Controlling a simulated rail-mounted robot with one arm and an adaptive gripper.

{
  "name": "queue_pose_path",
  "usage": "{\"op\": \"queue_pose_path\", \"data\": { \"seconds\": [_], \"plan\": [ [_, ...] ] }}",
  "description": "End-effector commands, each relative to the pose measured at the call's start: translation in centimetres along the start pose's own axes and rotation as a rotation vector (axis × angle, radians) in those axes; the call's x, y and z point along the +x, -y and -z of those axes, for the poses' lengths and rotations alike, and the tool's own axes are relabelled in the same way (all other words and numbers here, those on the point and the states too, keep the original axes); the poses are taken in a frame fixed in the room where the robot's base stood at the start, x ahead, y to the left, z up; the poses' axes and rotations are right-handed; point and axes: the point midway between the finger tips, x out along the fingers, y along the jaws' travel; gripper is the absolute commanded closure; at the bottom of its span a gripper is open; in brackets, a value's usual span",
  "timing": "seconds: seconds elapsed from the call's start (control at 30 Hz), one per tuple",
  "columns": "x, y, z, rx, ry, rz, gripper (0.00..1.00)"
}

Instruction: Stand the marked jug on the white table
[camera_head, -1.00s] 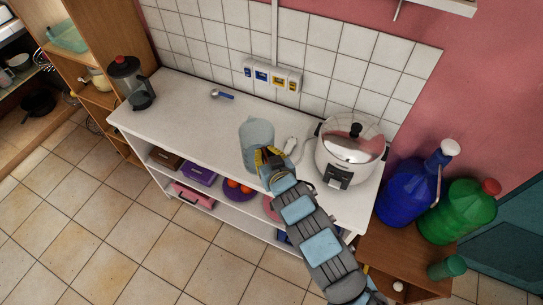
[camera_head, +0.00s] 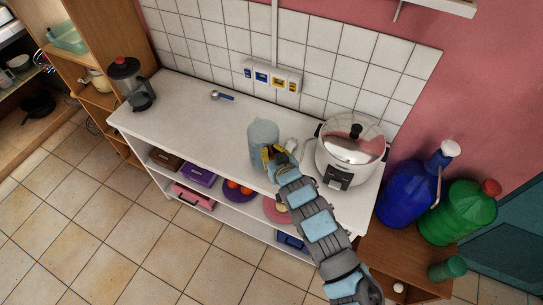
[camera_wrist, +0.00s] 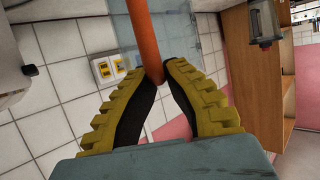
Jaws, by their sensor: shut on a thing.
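A pale blue-grey translucent jug (camera_head: 262,135) is over the white table (camera_head: 185,105), left of the cooker. My gripper (camera_head: 273,157) is at the jug's near right side. In the wrist view, my gripper's yellow fingers (camera_wrist: 155,82) are shut on an orange bar, seemingly the jug's handle (camera_wrist: 145,35). The jug's see-through body shows behind it in the wrist view (camera_wrist: 190,48). The jug looks roughly upright in the head view. I cannot tell whether its base touches the tabletop. No mark is readable on it.
A silver cooker (camera_head: 350,150) stands on the table's right end, with a white object (camera_head: 291,145) beside it. A blender-like jar (camera_head: 130,82) stands at the left end and a blue-handled spoon (camera_head: 222,96) at the back. The left-middle tabletop is clear.

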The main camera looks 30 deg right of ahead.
Motion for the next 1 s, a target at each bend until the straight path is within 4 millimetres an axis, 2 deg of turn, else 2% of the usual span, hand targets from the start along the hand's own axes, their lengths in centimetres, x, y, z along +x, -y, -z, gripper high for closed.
{"op": "queue_pose_path", "data": {
  "seconds": [0.2,0.53,0.6,0.63,1.0],
  "plan": [
    [1.1,0.0,-2.7,0.001,0.003,-0.001,1.0],
    [1.2,-0.1,-2.9,0.0,-0.001,-0.001,1.0],
    [1.2,-0.1,-2.9,0.0,0.0,-0.001,0.75],
    [1.2,-0.1,-2.9,0.0,0.0,-0.001,0.67],
    [1.0,-0.1,-2.8,0.0,0.001,-0.002,0.67]
  ]
}}
